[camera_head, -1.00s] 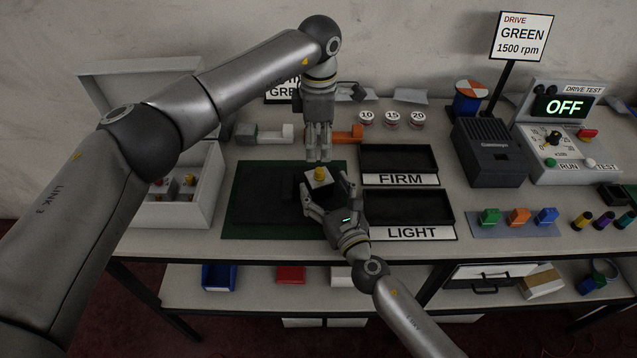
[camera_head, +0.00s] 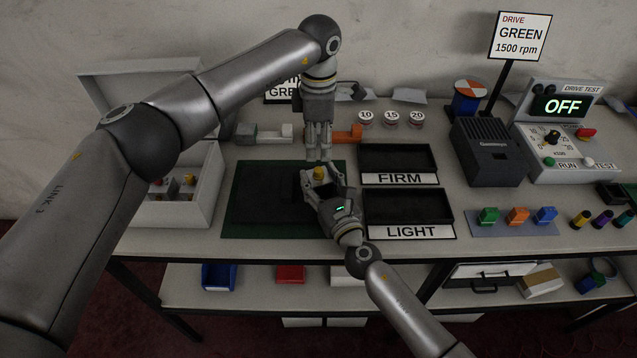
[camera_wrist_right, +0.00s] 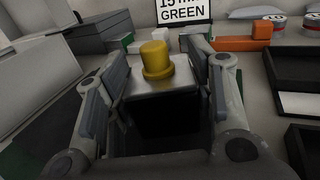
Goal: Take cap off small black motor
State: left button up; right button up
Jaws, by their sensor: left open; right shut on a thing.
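The small black motor (camera_wrist_right: 168,112) has a pale metal top and a yellow cap (camera_head: 319,173) standing upright on it. In the right wrist view the cap (camera_wrist_right: 156,60) is in place on the metal top. My right gripper (camera_head: 323,182) is shut on the motor, with a finger on each side of its body, below the cap. Its fingers hide much of the motor in the head view. My left gripper (camera_head: 318,153) is open and empty, pointing down just behind and above the cap, apart from it as far as I can tell.
The dark mat (camera_head: 262,198) lies under the work area. The FIRM tray (camera_head: 398,158) and LIGHT tray (camera_head: 408,206) are to the right. An open white box (camera_head: 205,212) with small parts stands left. An orange piece (camera_head: 349,134) lies behind, near my left gripper.

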aim_at(318, 169)
pick_arm(q)
jog(key=shift+o, duration=0.3)
pick_arm(e)
jog(key=c, duration=0.3)
pick_arm(q)
notch_tip(318, 169, up, 4)
jog(key=n, duration=0.4)
pick_arm(e)
jog(key=shift+c, duration=0.2)
pick_arm(q)
notch_tip(318, 169, down, 12)
jog(key=shift+r, duration=0.25)
grip_shut()
jog(key=shift+r, duration=0.2)
jog(key=shift+r, duration=0.95)
jog(key=shift+r, duration=0.1)
